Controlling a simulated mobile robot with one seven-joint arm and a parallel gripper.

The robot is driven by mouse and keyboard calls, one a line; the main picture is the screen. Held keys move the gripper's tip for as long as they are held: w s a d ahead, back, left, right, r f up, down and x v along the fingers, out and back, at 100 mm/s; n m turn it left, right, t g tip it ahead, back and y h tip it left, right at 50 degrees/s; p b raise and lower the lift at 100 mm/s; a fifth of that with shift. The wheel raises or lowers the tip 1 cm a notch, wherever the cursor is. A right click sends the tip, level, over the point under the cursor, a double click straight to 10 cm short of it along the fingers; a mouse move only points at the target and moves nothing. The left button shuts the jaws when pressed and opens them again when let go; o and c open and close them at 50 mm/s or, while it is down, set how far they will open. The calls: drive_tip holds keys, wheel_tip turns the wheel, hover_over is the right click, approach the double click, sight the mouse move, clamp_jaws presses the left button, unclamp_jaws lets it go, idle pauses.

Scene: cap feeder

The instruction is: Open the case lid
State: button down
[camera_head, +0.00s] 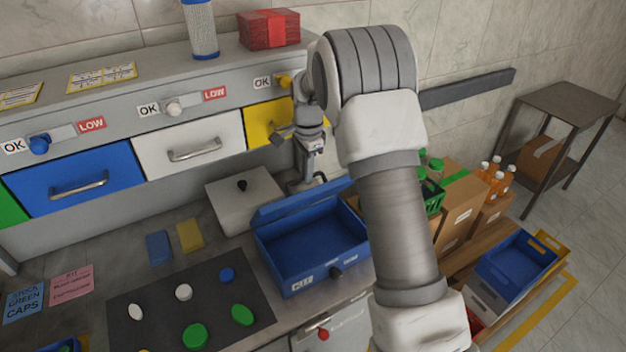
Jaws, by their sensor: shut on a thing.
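My gripper (306,186) is at the lid's upper edge, pointing down, shut on the lid. The fingertips are small and the exact contact is hard to see. My arm hides the case's right end.
A white box (236,208) with a black knob stands left of the case. A dark mat (165,310) with several caps lies in front. Blue (82,181), white (190,149) and yellow (262,122) drawers are behind. Cardboard boxes (462,208) stand right.

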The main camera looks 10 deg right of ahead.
drive_tip(key=shift+w+a+p, duration=0.15)
drive_tip(key=shift+w+a, duration=0.1)
drive_tip(key=shift+w, duration=0.3)
drive_tip(key=shift+w+a+p, duration=0.15)
drive_tip(key=shift+w+a, duration=0.1)
drive_tip(key=shift+w, duration=0.25)
drive_tip(key=shift+f, duration=0.1)
drive_tip(key=c, duration=0.9)
unclamp_jaws()
drive_tip(key=shift+w, duration=0.2)
drive_tip(key=shift+s, duration=0.1)
drive_tip(key=shift+r, duration=0.2)
drive_tip(key=r, duration=1.1)
drive_tip(key=s+r+b, duration=0.1)
drive_tip(key=r, duration=0.5)
drive_tip(key=shift+d+r, duration=0.15)
drive_tip(key=shift+d, duration=0.05)
